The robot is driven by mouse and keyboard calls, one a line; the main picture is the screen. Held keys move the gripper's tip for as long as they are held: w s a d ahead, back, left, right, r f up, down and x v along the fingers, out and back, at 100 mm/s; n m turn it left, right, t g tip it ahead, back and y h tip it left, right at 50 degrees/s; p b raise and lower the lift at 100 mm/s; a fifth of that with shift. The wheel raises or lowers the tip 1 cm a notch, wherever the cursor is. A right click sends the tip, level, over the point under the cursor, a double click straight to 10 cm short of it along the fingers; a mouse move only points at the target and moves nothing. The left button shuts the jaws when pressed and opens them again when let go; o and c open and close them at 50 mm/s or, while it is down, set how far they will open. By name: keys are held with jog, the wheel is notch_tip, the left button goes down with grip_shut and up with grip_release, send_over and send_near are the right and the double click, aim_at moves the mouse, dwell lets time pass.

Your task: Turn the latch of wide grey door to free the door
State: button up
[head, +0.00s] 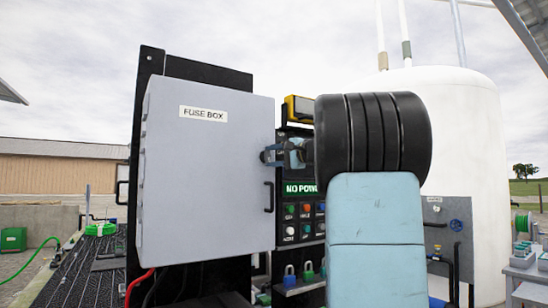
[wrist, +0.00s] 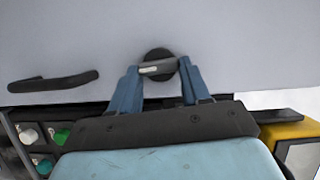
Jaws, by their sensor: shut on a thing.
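The wide grey door (head: 208,165) is the front of a box labelled FUSE BOX, and it looks shut. It also fills the top of the wrist view (wrist: 230,40). Its latch (wrist: 158,68) is a dark round knob with a light bar across it, near the door's edge. My gripper (wrist: 158,72) is shut on the latch, with one blue finger on each side of it. In the head view my gripper (head: 272,155) reaches the door's right edge, and the latch is hidden there. A black door handle (head: 269,197) sits below the latch; it also shows in the wrist view (wrist: 53,81).
A control panel with a NO POWER sign (head: 300,188) and coloured buttons stands right of the box, partly behind my arm. A yellow lamp (head: 299,108) is above it. Padlocks (head: 290,275) hang below. A large white tank (head: 460,130) stands at the right.

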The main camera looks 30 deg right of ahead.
jog(key=shift+d+f+m, duration=0.15)
jog(key=shift+f+m, duration=0.1)
jog(key=shift+m, duration=0.35)
jog(key=o, duration=0.8)
jog(key=shift+w, duration=0.1)
jog(key=shift+o, duration=1.3)
jog(key=shift+s+r, duration=0.1)
jog(key=shift+s, duration=0.1)
jog(key=v, duration=1.3)
jog(key=shift+s+d+f, duration=0.2)
jog(key=shift+s+f, duration=0.05)
jog(key=shift+f, duration=0.1)
